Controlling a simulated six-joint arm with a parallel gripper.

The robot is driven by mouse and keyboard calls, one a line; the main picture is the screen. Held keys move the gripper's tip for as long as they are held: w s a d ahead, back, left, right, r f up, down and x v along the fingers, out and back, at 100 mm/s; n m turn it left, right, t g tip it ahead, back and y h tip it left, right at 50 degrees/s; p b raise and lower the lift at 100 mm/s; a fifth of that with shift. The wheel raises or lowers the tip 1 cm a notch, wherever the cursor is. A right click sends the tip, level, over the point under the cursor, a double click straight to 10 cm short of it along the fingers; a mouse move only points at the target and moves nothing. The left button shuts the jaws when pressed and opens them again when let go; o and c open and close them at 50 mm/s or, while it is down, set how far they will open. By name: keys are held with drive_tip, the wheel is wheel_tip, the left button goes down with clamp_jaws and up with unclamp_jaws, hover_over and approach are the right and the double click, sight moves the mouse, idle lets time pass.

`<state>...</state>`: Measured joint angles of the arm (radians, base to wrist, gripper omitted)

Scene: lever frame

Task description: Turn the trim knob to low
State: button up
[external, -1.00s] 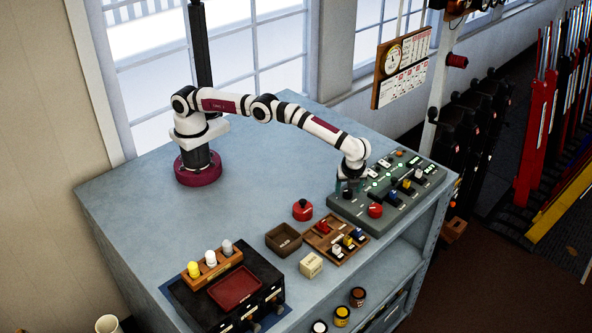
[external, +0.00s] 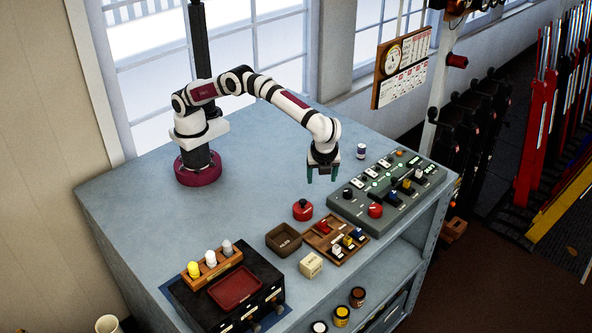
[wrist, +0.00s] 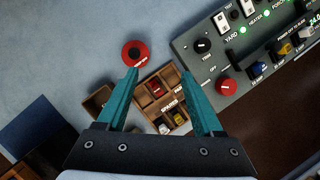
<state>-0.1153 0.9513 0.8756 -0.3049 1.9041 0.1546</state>
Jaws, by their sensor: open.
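The trim knob (external: 348,194) is a small black round knob at the near-left corner of the grey-green control panel (external: 372,212). In the wrist view the trim knob (wrist: 202,46) sits above the word TRIM, with a pale mark on its top. Its exact setting is too small to read. My gripper (external: 322,177) hangs above the bench, left of the panel and apart from the knob. Its teal fingers also show in the wrist view (wrist: 160,74), spread wide with nothing between them.
A red round knob (external: 375,210) and coloured switches stand on the panel. A small white-and-dark cylinder (external: 361,151) stands behind.

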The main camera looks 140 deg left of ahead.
drive_tip(key=s+a+n+t+h, duration=0.2)
drive_tip(key=a+n+t+h, duration=0.1)
drive_tip(key=a+n, duration=0.1)
drive_tip(key=n+t, duration=0.5)
approach(348, 191)
drive_tip(key=shift+y, duration=0.3)
drive_tip(key=x, duration=0.8)
drive_tip(key=shift+w+d+f, duration=0.1)
drive_tip(key=shift+d+f, duration=0.1)
drive_tip(key=shift+f, duration=0.05)
clamp_jaws()
